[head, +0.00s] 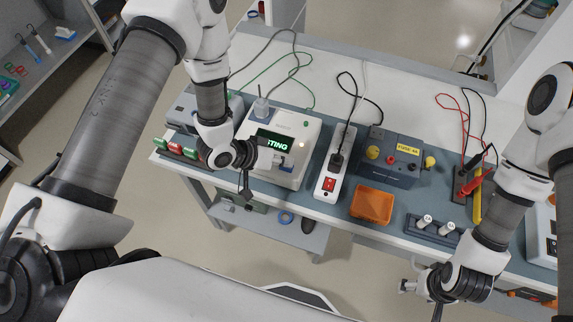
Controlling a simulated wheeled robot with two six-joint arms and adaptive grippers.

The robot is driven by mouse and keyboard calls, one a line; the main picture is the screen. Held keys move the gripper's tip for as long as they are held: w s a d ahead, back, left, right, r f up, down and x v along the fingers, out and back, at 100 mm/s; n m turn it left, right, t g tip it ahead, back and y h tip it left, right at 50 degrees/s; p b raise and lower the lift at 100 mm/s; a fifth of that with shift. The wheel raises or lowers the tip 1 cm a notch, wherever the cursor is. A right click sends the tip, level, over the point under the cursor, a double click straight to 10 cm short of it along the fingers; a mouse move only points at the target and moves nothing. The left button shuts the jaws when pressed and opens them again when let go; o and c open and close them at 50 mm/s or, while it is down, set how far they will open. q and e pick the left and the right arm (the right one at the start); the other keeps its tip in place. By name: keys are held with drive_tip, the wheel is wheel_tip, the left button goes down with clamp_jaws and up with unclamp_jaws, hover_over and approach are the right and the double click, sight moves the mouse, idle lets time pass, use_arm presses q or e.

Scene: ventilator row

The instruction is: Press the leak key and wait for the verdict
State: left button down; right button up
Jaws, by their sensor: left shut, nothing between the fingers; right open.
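The white tester (301,130) stands on the bench mat left of the middle. Its dark display (272,141) shows green letters, of which "TING" can be read; the start is hidden by my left arm. A small light glows on its top right. My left gripper (247,194) is shut and empty at the tester's front left, pointing down. The leak key cannot be made out; my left wrist covers part of the tester's front, and I cannot tell whether the gripper touches it. My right gripper (437,308) is open and empty, low in front of the bench's right part.
A power strip (328,186) with a red switch stands right of the tester. An orange tray (372,205), a dark blue-grey box (396,155) and a holder with white cylinders (432,231) are further right. Green and red blocks (176,148) lie at the left. Cables cross the back.

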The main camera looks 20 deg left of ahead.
use_arm(q)
drive_tip(key=shift+r, duration=0.1)
idle(0.3)
drive_tip(key=shift+r+p, duration=0.6)
drive_tip(key=shift+r, duration=0.1)
wheel_tip(320, 180, up, 5)
drive_tip(key=p, duration=0.4)
drive_tip(key=shift+f, duration=0.2)
idle(0.5)
drive_tip(key=s+a+f+y+b, duration=0.1)
drive_tip(key=s+f, duration=0.1)
drive_tip(key=f, duration=0.1)
drive_tip(key=s+a+f+g+y+b, duration=0.1)
drive_tip(key=s+a+f, duration=0.1)
drive_tip(key=f, duration=0.1)
drive_tip(key=s+a+f+g+y+b, duration=0.1)
drive_tip(key=s+f+b, duration=0.1)
drive_tip(key=s+f, duration=0.1)
drive_tip(key=shift+s+a+n, duration=0.1)
drive_tip(key=shift+a+n, duration=0.2)
drive_tip(key=shift+n, duration=0.1)
drive_tip(key=s+a+f+g+y+b, duration=0.1)
drive_tip(key=s+a+f+g+y, duration=0.1)
drive_tip(key=s, duration=0.4)
drive_tip(key=s+a+f+g+y+b, duration=0.2)
drive_tip(key=s+a+f, duration=0.1)
drive_tip(key=s, duration=0.4)
drive_tip(key=shift+s+a+f+n, duration=0.25)
drive_tip(key=shift+a+f+n, duration=0.05)
drive_tip(key=shift+a, duration=0.4)
